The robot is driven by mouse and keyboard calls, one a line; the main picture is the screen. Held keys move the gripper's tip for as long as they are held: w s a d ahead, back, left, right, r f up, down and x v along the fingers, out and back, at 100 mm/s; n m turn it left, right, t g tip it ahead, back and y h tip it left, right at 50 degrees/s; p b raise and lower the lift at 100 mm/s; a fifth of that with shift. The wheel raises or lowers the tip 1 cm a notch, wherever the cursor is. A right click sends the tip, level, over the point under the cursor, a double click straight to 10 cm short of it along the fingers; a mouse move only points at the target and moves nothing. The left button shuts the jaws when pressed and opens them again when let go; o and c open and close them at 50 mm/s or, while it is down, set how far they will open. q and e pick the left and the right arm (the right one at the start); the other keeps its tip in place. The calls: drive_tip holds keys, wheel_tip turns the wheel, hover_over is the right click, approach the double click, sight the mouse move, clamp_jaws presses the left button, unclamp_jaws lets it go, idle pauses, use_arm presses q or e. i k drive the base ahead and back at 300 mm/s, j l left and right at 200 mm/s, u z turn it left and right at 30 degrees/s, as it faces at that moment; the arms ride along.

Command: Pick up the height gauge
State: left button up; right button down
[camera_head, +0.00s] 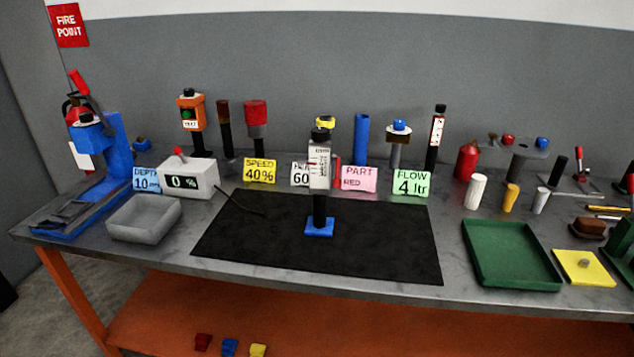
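What looks like the height gauge (319,168) stands upright on the black mat (255,238), near the middle of the table. It has a square blue base, a black column, a white panel with scale marks and a black top. Its column and panel hide part of the cards and objects behind it. Neither of my grippers is in the camera_head view.
Coloured cards, including a pink card (359,179), stand behind the mat. A grey tray (117,232) and blue machine (113,150) are at left. A green tray (476,256) and yellow plate (570,274) are at right. The mat's front is clear.

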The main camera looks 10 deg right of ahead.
sight(320, 225)
drive_tip(key=i+j+z, duration=0.15)
drive_tip(key=i+j, duration=0.15)
drive_tip(key=i+j+z, duration=0.15)
drive_tip(key=i+j, duration=0.15)
drive_tip(key=j, duration=0.25)
